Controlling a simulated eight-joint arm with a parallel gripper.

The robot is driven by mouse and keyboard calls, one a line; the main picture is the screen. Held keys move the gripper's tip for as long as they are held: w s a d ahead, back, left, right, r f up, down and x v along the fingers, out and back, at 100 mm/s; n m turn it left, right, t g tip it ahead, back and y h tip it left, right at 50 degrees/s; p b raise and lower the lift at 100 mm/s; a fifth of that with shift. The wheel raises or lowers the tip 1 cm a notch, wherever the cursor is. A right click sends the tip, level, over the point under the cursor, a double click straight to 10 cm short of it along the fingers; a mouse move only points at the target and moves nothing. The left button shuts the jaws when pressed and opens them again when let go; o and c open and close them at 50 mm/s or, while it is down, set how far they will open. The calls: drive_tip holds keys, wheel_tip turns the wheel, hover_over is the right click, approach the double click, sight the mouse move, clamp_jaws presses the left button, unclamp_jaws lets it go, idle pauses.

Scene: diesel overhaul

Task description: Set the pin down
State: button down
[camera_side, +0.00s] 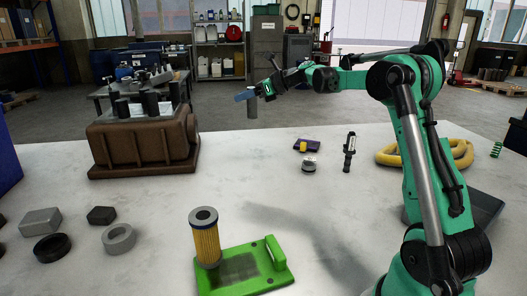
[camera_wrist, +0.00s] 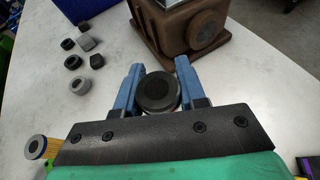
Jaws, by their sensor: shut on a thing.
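The pin (camera_side: 252,109) is a grey cylinder, held upright above the table in the side view. My gripper (camera_side: 247,95) is shut on its upper part, with blue fingers. In the wrist view my gripper (camera_wrist: 158,74) has one finger on each side of the pin (camera_wrist: 157,88), whose dark round top end faces the camera. The pin's lower part is hidden there. In the side view the pin is to the right of the brown engine block (camera_side: 145,148) and apart from it. The block also shows beyond the fingers in the wrist view (camera_wrist: 196,32).
A yellow filter (camera_side: 206,243) stands on a green tray (camera_side: 270,285) at the front. Several grey and black blocks and rings lie at left, including a grey ring (camera_side: 118,238). A piston (camera_side: 309,165) and yellow hose (camera_side: 452,155) lie at right. The middle table (camera_side: 200,190) is clear.

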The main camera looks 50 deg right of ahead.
drive_tip(key=s+d+m+h, duration=0.1)
drive_tip(key=s+d, duration=0.1)
drive_tip(key=d, duration=0.2)
drive_tip(key=shift+w+d+f, duration=0.1)
drive_tip(key=shift+f, duration=4.9)
drive_tip(key=shift+w+d+f, duration=0.1)
drive_tip(key=shift+f, duration=4.9)
drive_tip(key=shift+f, duration=0.2)
drive_tip(key=c, duration=0.5)
unclamp_jaws()
drive_tip(key=shift+r, duration=0.1)
